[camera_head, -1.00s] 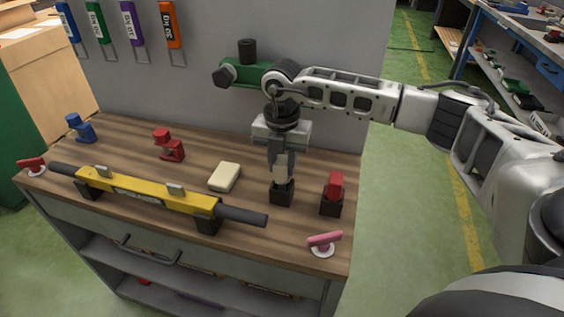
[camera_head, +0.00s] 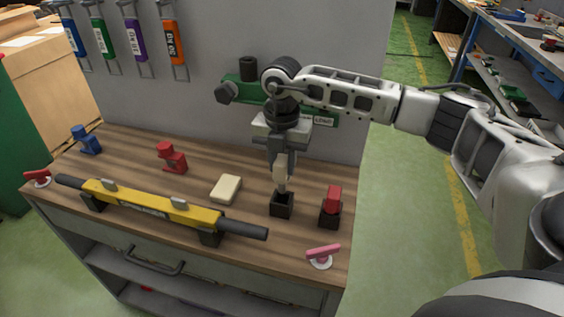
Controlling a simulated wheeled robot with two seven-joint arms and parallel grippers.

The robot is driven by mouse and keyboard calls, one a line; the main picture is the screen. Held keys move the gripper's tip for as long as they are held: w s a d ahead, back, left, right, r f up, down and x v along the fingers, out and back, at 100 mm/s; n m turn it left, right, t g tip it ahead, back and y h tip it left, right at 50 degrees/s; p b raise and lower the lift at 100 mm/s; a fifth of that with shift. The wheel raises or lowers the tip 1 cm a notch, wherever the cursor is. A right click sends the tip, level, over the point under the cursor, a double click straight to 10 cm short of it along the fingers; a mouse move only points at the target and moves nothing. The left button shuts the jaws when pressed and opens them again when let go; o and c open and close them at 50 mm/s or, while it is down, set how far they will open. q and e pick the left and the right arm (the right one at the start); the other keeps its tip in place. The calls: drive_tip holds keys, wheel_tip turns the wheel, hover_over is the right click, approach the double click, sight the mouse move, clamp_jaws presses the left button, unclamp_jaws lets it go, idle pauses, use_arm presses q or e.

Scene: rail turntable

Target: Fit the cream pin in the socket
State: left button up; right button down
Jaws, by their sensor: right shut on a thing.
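My right gripper (camera_head: 283,160) points down over the bench and is shut on the cream pin (camera_head: 281,174). The pin is held roughly upright. Its narrow lower end meets the mouth of the black socket (camera_head: 282,205) in the picture; I cannot tell how far it reaches inside. The wider cream part shows above the socket. The gripper fingers hide the pin's upper part. My left gripper is out of view.
The wooden bench (camera_head: 130,153) holds a red piece in a black block (camera_head: 331,199) right of the socket. A cream block (camera_head: 226,189), a yellow bar (camera_head: 150,205) and a pink-handled piece (camera_head: 322,254) lie nearby. A grey panel stands behind.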

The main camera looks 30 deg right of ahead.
drive_tip(key=shift+r, duration=0.5)
drive_tip(key=shift+r+p, duration=0.1)
drive_tip(key=shift+p, duration=0.2)
drive_tip(key=shift+r+p, duration=0.95)
drive_tip(key=shift+r, duration=0.35)
drive_tip(key=shift+r+p, duration=0.5)
drive_tip(key=shift+r, duration=0.6)
